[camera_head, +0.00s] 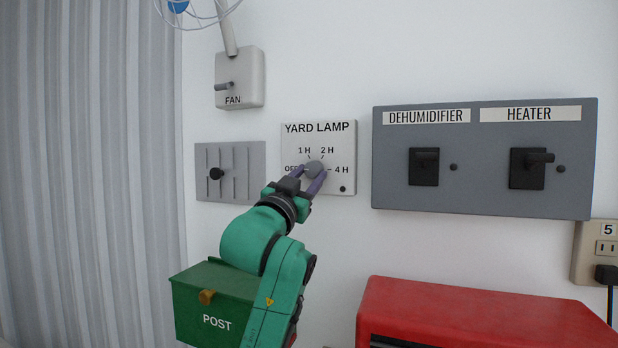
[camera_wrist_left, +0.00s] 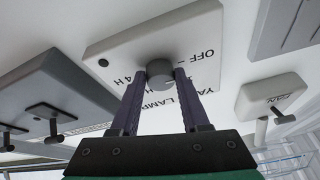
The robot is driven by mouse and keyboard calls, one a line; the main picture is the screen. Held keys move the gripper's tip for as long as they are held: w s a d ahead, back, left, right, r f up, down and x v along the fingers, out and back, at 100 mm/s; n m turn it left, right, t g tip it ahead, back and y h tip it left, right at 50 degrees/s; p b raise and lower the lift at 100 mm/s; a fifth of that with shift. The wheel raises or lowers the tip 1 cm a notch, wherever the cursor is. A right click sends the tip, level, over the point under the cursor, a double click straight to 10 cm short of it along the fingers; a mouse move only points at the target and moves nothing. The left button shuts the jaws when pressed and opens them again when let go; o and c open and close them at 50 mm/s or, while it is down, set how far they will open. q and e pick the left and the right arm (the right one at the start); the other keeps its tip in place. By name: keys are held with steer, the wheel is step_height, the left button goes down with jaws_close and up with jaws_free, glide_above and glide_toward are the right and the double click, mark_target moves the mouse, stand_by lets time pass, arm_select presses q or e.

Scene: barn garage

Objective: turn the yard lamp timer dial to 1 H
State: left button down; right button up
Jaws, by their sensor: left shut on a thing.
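The yard lamp timer (camera_head: 340,180) is a pale plate on the white wall, marked OFF, 1 H, 2 H and 4 H. Its round grey dial (camera_head: 314,168) sits at the middle of the plate; which mark it points to is hard to tell. My left gripper (camera_head: 314,178) reaches up from below and is shut on the dial, one finger on each side. In the left wrist view the dial (camera_wrist_left: 159,72) sits between the two dark purple fingertips of my left gripper (camera_wrist_left: 160,78). My right gripper is out of view.
A grey panel with DEHUMIDIFIER and HEATER switches (camera_head: 482,195) is right of the timer. A slider panel (camera_head: 245,170) and FAN switch box (camera_head: 245,75) are left. A green POST box (camera_head: 195,300) and red box (camera_head: 480,310) stand below.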

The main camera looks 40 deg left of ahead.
arm_select(q)
steer(key=m+h, duration=0.1)
steer(key=m, duration=0.1)
steer(key=m+h, duration=0.1)
steer(key=m, duration=0.2)
steer(key=m+h, duration=0.2)
steer(key=shift+s+a+r+m, duration=0.1)
steer(key=shift+a+m, duration=0.25)
steer(key=shift+m, duration=0.05)
steer(key=m+h, duration=0.1)
steer(key=m, duration=0.2)
steer(key=m+g+h, duration=0.1)
steer(key=m, duration=0.2)
steer(key=shift+a+r+m+g+h, duration=0.1)
steer(key=shift+r+m+g+h, duration=0.1)
steer(key=shift+m+g+h, duration=0.15)
steer(key=shift+m, duration=0.25)
steer(key=shift+c, duration=2)
jaws_free()
